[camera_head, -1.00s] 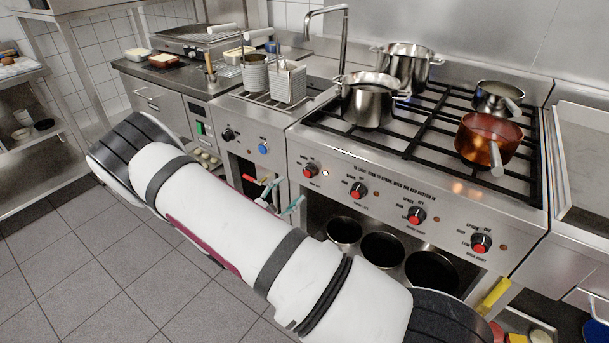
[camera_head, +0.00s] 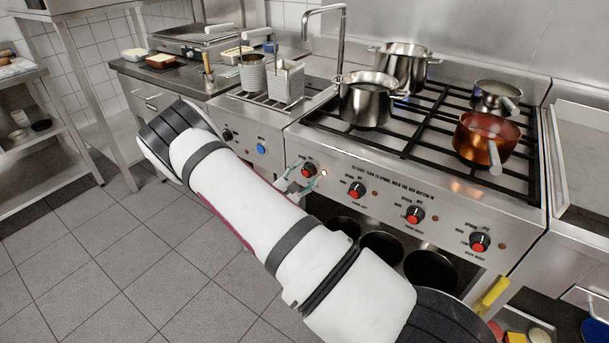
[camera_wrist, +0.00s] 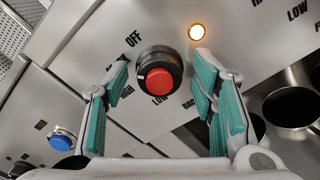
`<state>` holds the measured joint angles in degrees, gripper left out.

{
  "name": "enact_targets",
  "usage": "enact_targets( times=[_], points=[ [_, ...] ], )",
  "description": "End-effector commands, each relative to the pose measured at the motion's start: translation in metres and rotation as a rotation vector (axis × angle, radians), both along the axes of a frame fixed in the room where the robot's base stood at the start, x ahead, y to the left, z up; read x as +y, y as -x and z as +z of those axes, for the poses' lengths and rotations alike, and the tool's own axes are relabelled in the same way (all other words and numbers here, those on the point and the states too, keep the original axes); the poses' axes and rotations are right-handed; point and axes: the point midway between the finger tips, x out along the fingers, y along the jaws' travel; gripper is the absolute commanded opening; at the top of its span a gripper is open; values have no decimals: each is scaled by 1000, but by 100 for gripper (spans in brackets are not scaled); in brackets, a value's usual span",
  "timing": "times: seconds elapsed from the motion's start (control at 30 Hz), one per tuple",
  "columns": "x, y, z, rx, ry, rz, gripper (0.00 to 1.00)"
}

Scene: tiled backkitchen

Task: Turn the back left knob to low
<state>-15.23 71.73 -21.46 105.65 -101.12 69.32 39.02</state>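The leftmost stove knob (camera_head: 307,170) has a black body and a red centre. In the wrist view this knob (camera_wrist: 160,76) lies between the fingertips, with OFF printed above left of it and LOW below it. A label starting "BACK" is partly hidden by the right finger. The knob's exact pointer setting is unclear. My gripper (camera_wrist: 162,84) is open, with one teal-padded finger on each side of the knob and visible gaps to both. In the head view my gripper (camera_head: 296,184) is at the stove's front panel, partly hidden by my arm.
An orange lamp (camera_wrist: 197,32) glows beside the knob. Other red knobs, including the neighbouring one (camera_head: 357,189), line the panel to the right. A blue button (camera_wrist: 62,139) is to the left. Pots, including a copper pan (camera_head: 477,143), stand on the stove grate (camera_head: 425,125).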

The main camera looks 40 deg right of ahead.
Motion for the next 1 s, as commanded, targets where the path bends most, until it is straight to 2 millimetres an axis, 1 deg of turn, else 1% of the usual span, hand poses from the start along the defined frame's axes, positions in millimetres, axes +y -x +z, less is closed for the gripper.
enact_targets(
  times=[0.03,0.07,0.1,0.17,0.43,0.57,0.77,1.0],
  points=[
    [0,0,0,0,0,0,36],
    [0,0,0,0,0,0,29],
    [0,0,0,0,0,0,20],
    [0,0,0,0,0,0,7],
    [0,0,0,11,4,0,6],
    [0,0,0,46,17,0,6],
    [1,0,0,158,57,0,6],
    [1,-1,1,360,131,1,6]
  ],
)
